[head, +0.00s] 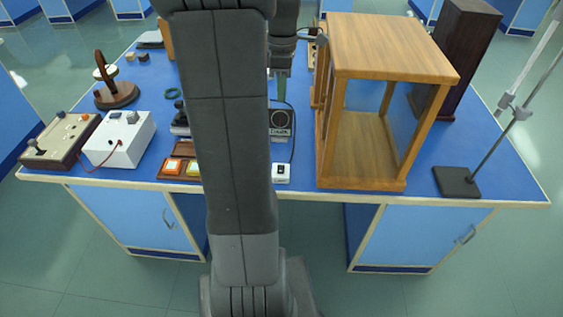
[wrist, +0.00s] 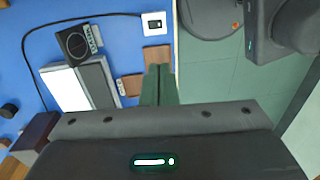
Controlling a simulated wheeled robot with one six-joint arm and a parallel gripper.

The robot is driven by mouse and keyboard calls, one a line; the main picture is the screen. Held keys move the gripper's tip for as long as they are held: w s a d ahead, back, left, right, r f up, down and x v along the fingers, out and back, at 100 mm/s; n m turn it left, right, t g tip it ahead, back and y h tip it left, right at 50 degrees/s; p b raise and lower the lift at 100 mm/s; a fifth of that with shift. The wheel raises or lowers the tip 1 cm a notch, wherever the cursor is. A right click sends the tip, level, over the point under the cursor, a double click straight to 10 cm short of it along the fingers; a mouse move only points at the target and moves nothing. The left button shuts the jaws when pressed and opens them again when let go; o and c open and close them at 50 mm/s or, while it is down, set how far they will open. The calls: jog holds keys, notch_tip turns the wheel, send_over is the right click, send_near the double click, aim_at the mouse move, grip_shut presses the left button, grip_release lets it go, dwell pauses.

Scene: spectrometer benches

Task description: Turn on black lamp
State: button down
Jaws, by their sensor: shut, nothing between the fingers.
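A black box with a round dark face and a light label (head: 280,120), which looks like the black lamp, stands on the blue bench; it also shows at upper left in the wrist view (wrist: 75,42). A black cord joins it to a small white switch box (head: 281,173) at the bench's front edge. The switch box is near the top of the wrist view (wrist: 154,22), its dark rocker visible. My gripper (wrist: 158,68) is shut and empty, its green fingers apart from the switch box in the picture. In the head view the gripper (head: 282,85) is partly hidden by my arm.
A wooden open-fronted case (head: 361,180) stands right of the switch box, with a rod stand (head: 457,181) farther right. A white box (head: 120,140) with a red lead and a beige control box (head: 60,140) are at left. Brown blocks (wrist: 157,54) lie near my fingers.

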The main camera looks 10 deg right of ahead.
aim_at(281, 171)
jog(key=s+f, duration=0.1)
jog(key=f, duration=0.7)
jog(key=s+f+p, duration=0.1)
jog(key=f, duration=1.4)
jog(key=shift+s+a+f, duration=0.3)
jog(key=shift+s+a, duration=0.1)
jog(key=shift+f, duration=0.2)
jog(key=shift+s, duration=0.15)
jog(key=shift+w+d+r, duration=0.1)
jog(key=shift+w, duration=0.35)
jog(key=shift+w+d+r, duration=0.1)
jog(key=shift+w, duration=0.3)
jog(key=shift+r, duration=0.15)
